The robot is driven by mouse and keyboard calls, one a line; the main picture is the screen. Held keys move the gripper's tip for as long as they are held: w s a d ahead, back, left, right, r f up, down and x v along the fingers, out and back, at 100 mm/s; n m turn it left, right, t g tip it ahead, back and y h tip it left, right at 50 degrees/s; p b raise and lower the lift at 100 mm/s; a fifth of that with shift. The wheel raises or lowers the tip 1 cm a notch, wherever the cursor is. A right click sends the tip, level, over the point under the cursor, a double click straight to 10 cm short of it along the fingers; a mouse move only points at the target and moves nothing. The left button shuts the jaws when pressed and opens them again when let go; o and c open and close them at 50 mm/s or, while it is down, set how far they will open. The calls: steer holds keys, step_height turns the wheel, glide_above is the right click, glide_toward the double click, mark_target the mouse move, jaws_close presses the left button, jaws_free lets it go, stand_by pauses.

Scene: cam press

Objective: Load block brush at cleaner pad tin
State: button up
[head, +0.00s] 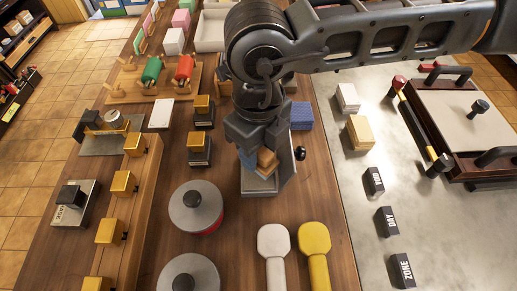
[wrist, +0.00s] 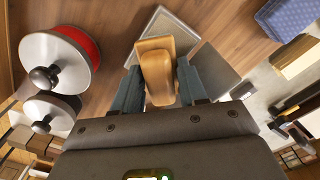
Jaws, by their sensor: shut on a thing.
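The block brush, a tan wooden block with a rounded grip, is held between the two blue-grey fingers of my gripper (head: 257,159). In the wrist view, the brush (wrist: 158,73) sits between the fingertips, and its underside is hidden. In the head view, the brush (head: 267,160) shows partly beside the fingers. Below is a grey square open tin (head: 260,187), probably the cleaner pad tin, with an upright panel on its right. Its rim shows past the brush in the wrist view (wrist: 196,35). The gap between brush and tin is unclear.
Two round pots with grey lids and dark knobs, the nearer (head: 183,279) and the red-sided one (head: 195,207), stand to the left. A white paddle (head: 273,245) and a yellow paddle (head: 314,245) lie in front. A blue block (head: 301,115) stands behind right.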

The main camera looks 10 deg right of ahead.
steer(key=shift+r+p, duration=0.85)
steer(key=shift+r, duration=1.85)
